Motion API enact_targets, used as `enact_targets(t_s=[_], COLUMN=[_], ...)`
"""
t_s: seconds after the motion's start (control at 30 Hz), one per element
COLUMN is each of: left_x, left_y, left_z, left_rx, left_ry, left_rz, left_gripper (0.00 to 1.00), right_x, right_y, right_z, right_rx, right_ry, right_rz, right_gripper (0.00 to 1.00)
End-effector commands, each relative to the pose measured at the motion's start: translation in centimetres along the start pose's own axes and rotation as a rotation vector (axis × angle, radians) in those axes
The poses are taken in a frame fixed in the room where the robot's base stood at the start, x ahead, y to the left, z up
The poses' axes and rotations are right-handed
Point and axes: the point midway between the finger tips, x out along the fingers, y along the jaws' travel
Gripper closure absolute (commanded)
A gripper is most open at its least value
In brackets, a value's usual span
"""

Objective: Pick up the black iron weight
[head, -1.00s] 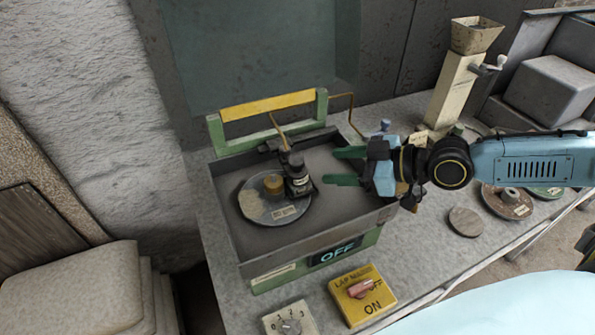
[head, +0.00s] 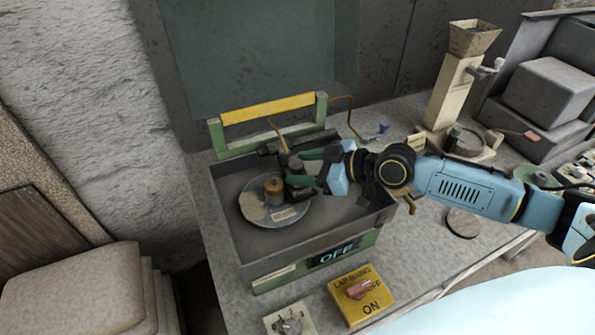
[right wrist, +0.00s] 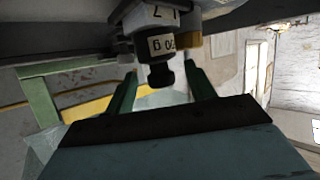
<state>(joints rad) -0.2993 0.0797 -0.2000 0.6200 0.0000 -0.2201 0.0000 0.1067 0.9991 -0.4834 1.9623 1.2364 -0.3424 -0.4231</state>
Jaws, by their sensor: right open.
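The black iron weight (right wrist: 158,25) shows in the right wrist view with a pale label and a round knob pointing at my gripper. In the head view it is mostly hidden by the right gripper. My right gripper (head: 300,170) is open, its green fingers at the weight over the tray. In the right wrist view the two fingers (right wrist: 160,72) stand on either side of the knob, with gaps on both sides. The weight rests on a round grey plate (head: 255,210), beside a brass-coloured cylinder (head: 273,186). My left gripper is not in view.
The plate lies in a walled grey tray (head: 230,236) of a green machine with a yellow bar (head: 268,108) behind. A thin arm (head: 279,136) rises close to my fingers. A yellow switch box (head: 362,294) stands in front; a hopper tower (head: 455,90) stands back right.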

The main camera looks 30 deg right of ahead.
Motion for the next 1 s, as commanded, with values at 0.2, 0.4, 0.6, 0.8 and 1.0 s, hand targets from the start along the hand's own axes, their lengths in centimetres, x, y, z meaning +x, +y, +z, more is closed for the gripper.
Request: enact_targets(t_s=[0.2,0.4,0.6,0.8,1.0], left_x=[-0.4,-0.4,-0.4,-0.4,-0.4], left_y=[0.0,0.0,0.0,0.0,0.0], left_z=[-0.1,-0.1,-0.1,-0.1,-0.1], left_rx=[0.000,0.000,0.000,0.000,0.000], left_ry=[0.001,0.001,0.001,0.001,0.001], left_rz=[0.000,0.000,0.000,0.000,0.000], left_gripper=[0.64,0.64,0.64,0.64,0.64], right_x=[1.7,1.8,1.8,1.8,1.8], right_y=[0.0,-0.1,-0.1,-0.1,0.0], right_z=[0.0,0.1,0.1,0.1,-0.1], right_rx=[0.001,0.000,0.000,0.000,-0.001], right_ry=[0.000,-0.001,-0.001,-0.001,0.003], right_rz=[0.000,0.000,0.000,0.000,0.001], right_gripper=[0.45,0.45,0.66,0.92,1.00])
